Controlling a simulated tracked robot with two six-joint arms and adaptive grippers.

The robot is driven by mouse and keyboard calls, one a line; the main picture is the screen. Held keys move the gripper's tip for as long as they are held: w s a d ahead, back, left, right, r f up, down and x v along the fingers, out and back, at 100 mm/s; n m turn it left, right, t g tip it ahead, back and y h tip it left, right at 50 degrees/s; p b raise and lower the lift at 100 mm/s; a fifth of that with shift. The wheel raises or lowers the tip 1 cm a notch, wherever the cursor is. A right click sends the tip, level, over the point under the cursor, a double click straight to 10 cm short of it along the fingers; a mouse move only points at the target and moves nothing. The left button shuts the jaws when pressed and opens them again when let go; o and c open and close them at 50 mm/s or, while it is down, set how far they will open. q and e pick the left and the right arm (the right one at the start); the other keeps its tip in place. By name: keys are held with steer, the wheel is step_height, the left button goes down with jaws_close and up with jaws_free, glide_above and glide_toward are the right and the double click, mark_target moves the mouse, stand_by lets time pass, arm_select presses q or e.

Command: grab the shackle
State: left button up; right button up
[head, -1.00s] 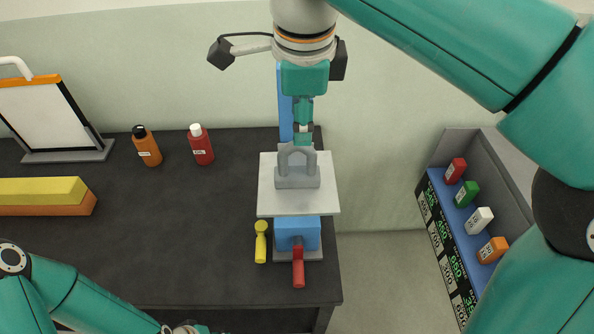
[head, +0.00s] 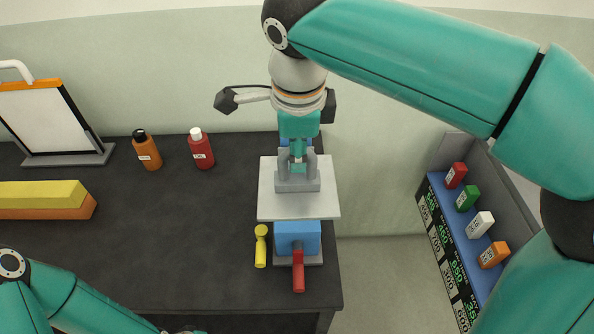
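A grey forked piece (head: 283,170), which I take to be the shackle with its base, stands upright on a pale square plate (head: 268,205). Its two uprights rise from a grey block. My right gripper (head: 298,165) points down from above, with its narrow tip between the uprights. The tip overlaps the piece, so I cannot tell whether the fingers are closed on it. The upper middle of the piece is hidden by the gripper.
A blue vise (head: 298,236) with a red handle (head: 299,278) and a yellow tool (head: 261,246) sit in front of the plate. An orange bottle (head: 147,151) and a red bottle (head: 201,150) stand left on the dark bench (head: 170,235).

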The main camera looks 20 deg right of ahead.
jaws_close()
steer(key=shift+r, duration=0.1)
